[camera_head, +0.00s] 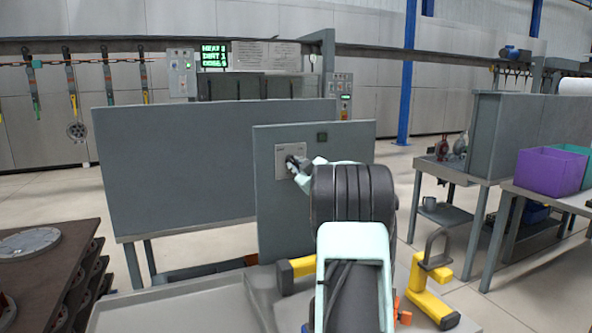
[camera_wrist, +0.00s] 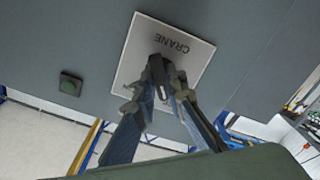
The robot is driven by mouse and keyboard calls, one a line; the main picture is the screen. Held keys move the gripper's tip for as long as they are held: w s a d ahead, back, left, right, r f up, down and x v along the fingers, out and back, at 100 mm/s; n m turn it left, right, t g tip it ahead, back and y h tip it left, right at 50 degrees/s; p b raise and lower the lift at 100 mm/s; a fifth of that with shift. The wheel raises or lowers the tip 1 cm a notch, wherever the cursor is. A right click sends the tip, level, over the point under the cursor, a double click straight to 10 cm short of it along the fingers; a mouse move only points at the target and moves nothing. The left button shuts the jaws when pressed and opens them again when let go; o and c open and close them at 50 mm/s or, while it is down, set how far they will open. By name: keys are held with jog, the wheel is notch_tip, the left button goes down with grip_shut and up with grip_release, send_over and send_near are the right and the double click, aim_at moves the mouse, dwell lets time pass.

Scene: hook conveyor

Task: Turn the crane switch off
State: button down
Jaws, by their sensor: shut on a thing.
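The crane switch has a light plate (camera_head: 284,152) on the grey panel, and the wrist view shows the plate (camera_wrist: 186,44) marked CRANE upside down. A dark switch knob (camera_wrist: 158,68) sits on the plate, mostly hidden by the fingers. My gripper (camera_wrist: 161,88) is shut on the knob, its two fingertips meeting on either side of it. In the head view my gripper (camera_head: 294,165) reaches the plate from the right, and my arm hides part of the panel. I cannot tell the switch position.
A dark green square button or lamp (camera_head: 322,137) is on the panel (camera_head: 265,205), right of the plate. A purple bin (camera_head: 550,171) is on the right table. Floor shows between the benches.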

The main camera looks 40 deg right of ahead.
jog(key=shift+n, duration=0.4)
jog(key=c, duration=2)
grip_release()
jog(key=shift+o, duration=0.2)
jog(key=shift+s, duration=0.1)
jog(key=v, duration=1.1)
jog(key=shift+s, duration=0.4)
jog(key=shift+a, duration=0.1)
